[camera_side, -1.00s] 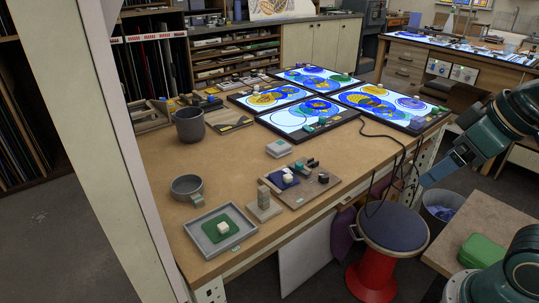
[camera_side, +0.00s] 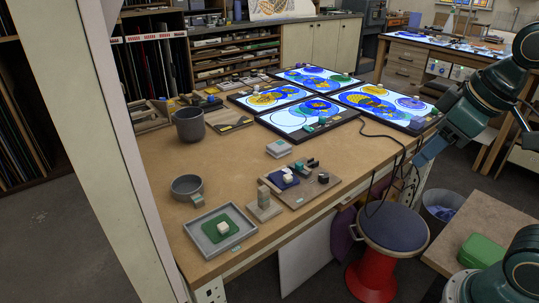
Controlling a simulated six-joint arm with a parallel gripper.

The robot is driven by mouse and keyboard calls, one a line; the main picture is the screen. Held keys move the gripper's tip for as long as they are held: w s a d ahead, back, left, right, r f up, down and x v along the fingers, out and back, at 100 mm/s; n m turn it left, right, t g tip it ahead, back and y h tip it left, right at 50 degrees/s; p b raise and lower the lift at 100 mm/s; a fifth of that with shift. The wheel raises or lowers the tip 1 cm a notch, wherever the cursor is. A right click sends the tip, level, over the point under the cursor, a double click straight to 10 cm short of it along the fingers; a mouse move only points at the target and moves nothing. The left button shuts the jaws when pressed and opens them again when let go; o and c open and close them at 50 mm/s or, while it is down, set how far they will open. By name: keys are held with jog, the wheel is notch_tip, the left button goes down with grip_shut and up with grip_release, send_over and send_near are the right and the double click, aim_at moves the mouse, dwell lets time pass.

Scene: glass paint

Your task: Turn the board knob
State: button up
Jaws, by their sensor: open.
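A small grey-brown board (camera_side: 311,187) lies near the front edge of the wooden table. A small dark round piece (camera_side: 323,178) at its right side looks like the knob. A blue pad with a white cube (camera_side: 288,177) and small dark and green pieces (camera_side: 305,164) are also on the board. My gripper (camera_side: 417,163) is at the right, past the table's front edge and above the stool. It is apart from the board and touches nothing that I can see. Its fingers are small here, and it is open and empty.
Several lit panels (camera_side: 310,122) with coloured glass circles cover the back of the table. Dark cables (camera_side: 391,165) hang between my gripper and the board. A grey tray (camera_side: 190,226), a mug (camera_side: 186,187) and a small block stand (camera_side: 264,205) are left of the board. A stool (camera_side: 394,226) stands below.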

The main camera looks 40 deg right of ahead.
jog(key=w+d+r+n+g, duration=0.1)
jog(key=w+n, duration=0.2)
jog(key=w, duration=0.4)
jog(key=n+g, duration=0.4)
jog(key=n, duration=0.5)
send_over(324, 175)
notch_tip(324, 175, down, 11)
jog(key=shift+d, duration=0.1)
jog(key=shift+f, duration=0.1)
notch_tip(324, 175, down, 14)
jog(key=shift+r, duration=0.15)
jog(key=shift+c, duration=0.2)
jog(key=c, duration=1)
